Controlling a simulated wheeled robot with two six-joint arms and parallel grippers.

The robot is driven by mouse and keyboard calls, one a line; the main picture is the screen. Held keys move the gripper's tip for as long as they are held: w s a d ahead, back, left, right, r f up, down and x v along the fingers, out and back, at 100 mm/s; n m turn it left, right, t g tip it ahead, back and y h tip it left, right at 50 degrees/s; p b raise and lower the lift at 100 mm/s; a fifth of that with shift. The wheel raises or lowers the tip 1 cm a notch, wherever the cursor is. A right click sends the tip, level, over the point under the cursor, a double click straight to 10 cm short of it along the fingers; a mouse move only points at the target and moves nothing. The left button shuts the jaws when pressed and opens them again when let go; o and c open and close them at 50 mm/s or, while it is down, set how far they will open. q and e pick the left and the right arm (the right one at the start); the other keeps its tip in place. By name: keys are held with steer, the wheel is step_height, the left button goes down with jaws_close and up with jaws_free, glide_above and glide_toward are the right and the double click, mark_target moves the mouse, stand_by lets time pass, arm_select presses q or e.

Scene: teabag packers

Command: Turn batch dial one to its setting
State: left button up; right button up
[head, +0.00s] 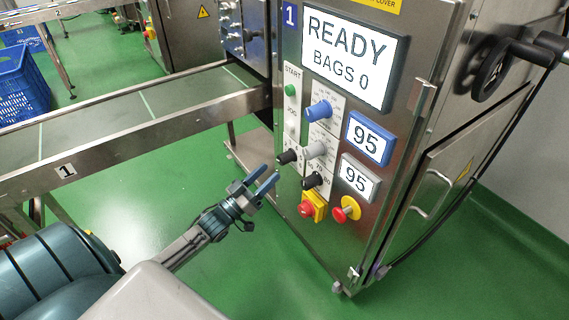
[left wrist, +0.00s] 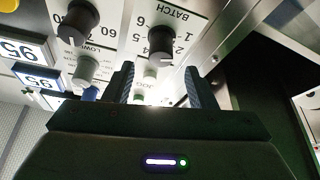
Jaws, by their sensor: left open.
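The batch dial is a black knob (head: 287,157) at the lower left of the machine's control panel, below the JOG button. In the left wrist view the BATCH knob (left wrist: 160,42) shows upside down, with numbers around it; I cannot tell its exact setting. My left gripper (head: 262,178) is open and empty, just left of the panel and slightly below the knob. In the left wrist view its two fingers (left wrist: 161,76) point toward the panel, with the knob beyond and between them, apart from both. My right gripper is not in view.
Close by are a grey knob (head: 315,149), a blue knob (head: 318,111), another black knob (head: 312,180), a red stop button (head: 306,209) and a red-yellow knob (head: 345,210). The screen (head: 349,57) reads READY, BAGS 0. A conveyor (head: 130,112) stands left; green floor is clear below.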

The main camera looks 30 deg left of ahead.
mark_target(280, 162)
arm_select(q)
steer(key=b+x, duration=0.1)
steer(key=x, duration=0.5)
steer(key=shift+w, duration=0.3)
steer(key=c, duration=1)
